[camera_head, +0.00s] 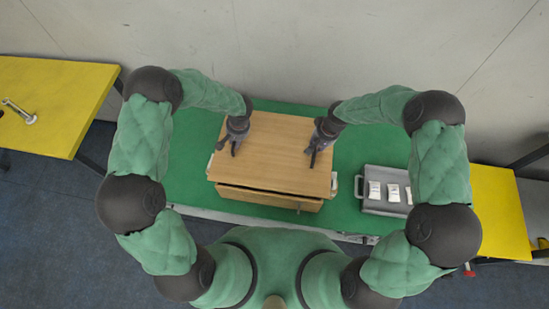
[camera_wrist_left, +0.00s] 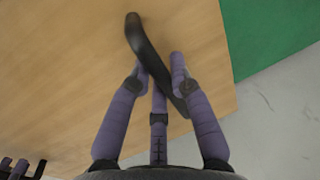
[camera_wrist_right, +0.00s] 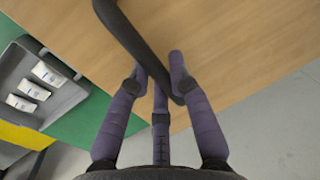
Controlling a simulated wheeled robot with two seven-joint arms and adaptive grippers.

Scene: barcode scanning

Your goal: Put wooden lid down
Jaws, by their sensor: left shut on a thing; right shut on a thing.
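The wooden lid (camera_head: 272,150) is a flat light-brown board with two dark handles, over a wooden box (camera_head: 262,197) on the green table. The lid covers the box top; its front edge sits slightly askew to the box's front wall, with a dark gap between. I cannot tell whether the lid touches the box. My left gripper (camera_head: 235,143) is shut on the left dark handle (camera_wrist_left: 140,35). My right gripper (camera_head: 314,151) is shut on the right dark handle (camera_wrist_right: 122,28). The box's inside is hidden.
A grey tray (camera_head: 372,207) with several white packets stands right of the box, also seen in the right wrist view (camera_wrist_right: 62,98). Yellow tables stand left (camera_head: 60,85) and right (camera_head: 495,200). A metallic object (camera_head: 19,111) lies on the left one. A wall rises behind.

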